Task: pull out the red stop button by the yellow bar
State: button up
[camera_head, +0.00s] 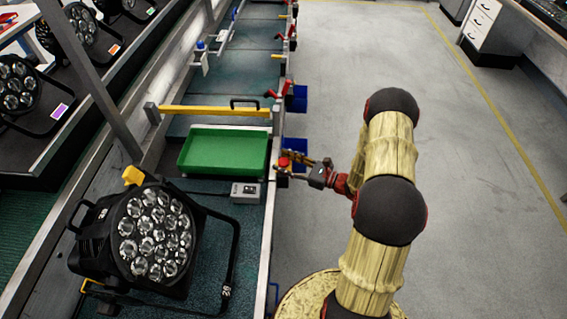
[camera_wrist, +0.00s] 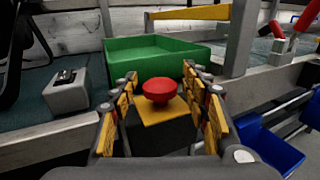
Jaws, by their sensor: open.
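My gripper (camera_wrist: 157,78) is open, with one finger on each side of the button. I cannot tell whether either finger touches it. In the head view my gripper (camera_head: 294,162) is at the bench's right edge and the button is too small to make out. The yellow bar (camera_head: 215,111) crosses the bench behind the green tray; it also shows at the top of the wrist view (camera_wrist: 190,13).
The green tray (camera_head: 222,129) lies just behind the button. A small grey switch box (camera_wrist: 67,92) is to its left. A blue bin (camera_wrist: 268,147) hangs to the right. A black par can (camera_head: 155,235) stands on the near bench. The floor (camera_head: 450,150) to the right is clear.

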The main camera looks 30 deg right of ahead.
jog(key=shift+w+a, duration=0.1)
jog(key=shift+w, duration=0.1)
jog(key=shift+c, duration=0.7)
grip_shut()
